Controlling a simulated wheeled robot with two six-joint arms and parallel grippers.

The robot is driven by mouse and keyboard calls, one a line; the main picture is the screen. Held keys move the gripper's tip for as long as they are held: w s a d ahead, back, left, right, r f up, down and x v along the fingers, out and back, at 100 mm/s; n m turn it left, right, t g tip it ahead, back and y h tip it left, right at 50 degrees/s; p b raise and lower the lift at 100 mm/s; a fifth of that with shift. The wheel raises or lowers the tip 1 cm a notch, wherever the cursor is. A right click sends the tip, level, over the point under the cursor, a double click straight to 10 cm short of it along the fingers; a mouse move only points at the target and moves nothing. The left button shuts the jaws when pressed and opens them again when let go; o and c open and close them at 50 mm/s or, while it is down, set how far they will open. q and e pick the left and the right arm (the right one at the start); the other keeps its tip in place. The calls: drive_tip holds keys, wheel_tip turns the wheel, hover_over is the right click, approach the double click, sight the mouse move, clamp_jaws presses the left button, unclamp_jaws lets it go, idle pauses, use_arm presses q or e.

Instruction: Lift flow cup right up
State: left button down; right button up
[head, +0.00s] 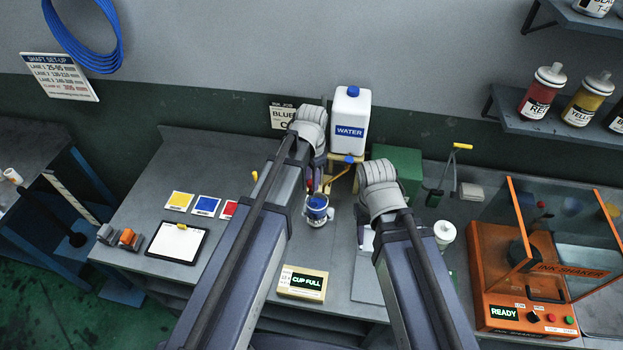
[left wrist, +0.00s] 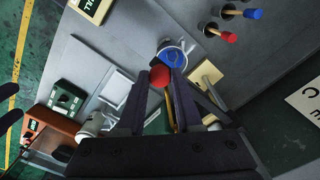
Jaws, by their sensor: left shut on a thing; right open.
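The blue ink mug (head: 317,212) stands on the bench in the head view, and it also shows in the left wrist view (left wrist: 172,56). My left gripper (head: 313,184) is above it, shut on a red knob (left wrist: 159,76), which looks like the top of the flow cup's handle. The knob is between the fingertips in the left wrist view. The cup's body is hidden, so I cannot tell how deep in the mug it sits. My right gripper (head: 383,195) is over the bench, right of the mug. Its fingers are mostly hidden by its arm.
A sign reading CUP FULL (head: 302,284) lies in front of the mug. A white water jug (head: 350,120) and a green box (head: 398,168) stand behind. An orange ink shaker (head: 520,275) stands at the right. A clipboard (head: 176,242) lies on the left.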

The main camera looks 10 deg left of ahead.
use_arm(q)
wheel_tip(320, 180, up, 8)
drive_tip(key=p, duration=0.7)
drive_tip(key=shift+f, duration=0.3)
drive_tip(key=c, duration=0.6)
unclamp_jaws()
